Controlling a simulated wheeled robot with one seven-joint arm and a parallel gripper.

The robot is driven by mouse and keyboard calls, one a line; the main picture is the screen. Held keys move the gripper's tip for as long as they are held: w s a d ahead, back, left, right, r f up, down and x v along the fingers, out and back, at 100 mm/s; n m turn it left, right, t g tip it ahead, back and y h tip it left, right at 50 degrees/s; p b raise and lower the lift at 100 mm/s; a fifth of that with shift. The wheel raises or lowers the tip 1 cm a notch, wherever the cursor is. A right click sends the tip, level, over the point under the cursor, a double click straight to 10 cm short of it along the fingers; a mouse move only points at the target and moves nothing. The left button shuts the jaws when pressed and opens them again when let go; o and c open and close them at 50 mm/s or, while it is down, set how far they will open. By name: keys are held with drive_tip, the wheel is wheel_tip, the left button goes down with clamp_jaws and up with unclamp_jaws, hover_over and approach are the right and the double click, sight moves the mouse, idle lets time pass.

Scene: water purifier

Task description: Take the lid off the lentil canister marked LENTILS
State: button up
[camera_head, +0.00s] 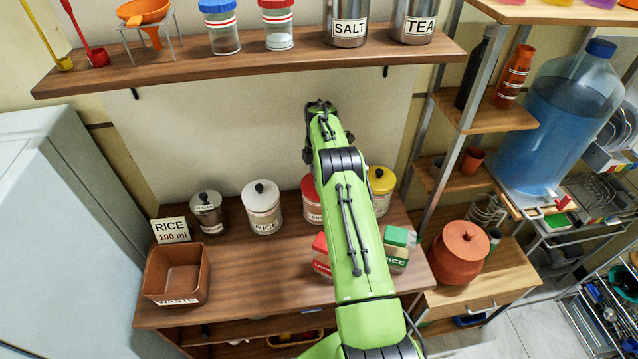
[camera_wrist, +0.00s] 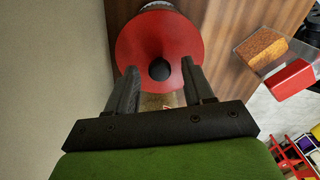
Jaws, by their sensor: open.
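The lentil canister (camera_head: 311,206) is a red-lidded canister on the counter, mostly hidden behind my green arm in the head view; only part of its label shows. In the wrist view its round red lid (camera_wrist: 160,33) with a black knob (camera_wrist: 159,70) is seen from above. My gripper (camera_wrist: 159,72) is open, with one finger on each side of the knob in the picture. I cannot tell how far the fingertips are above the lid, or whether they touch it. The head view does not show the fingers clearly.
A white rice canister (camera_head: 263,208) stands left of it and a yellow-lidded canister (camera_head: 381,188) right. A red-topped box (camera_head: 320,246) and a green-topped rice box (camera_head: 398,240) stand in front. A brown waste bin (camera_head: 177,274) is at front left. A wooden shelf (camera_head: 260,62) hangs above.

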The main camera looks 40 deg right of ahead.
drive_tip(key=shift+f, duration=0.6)
clamp_jaws()
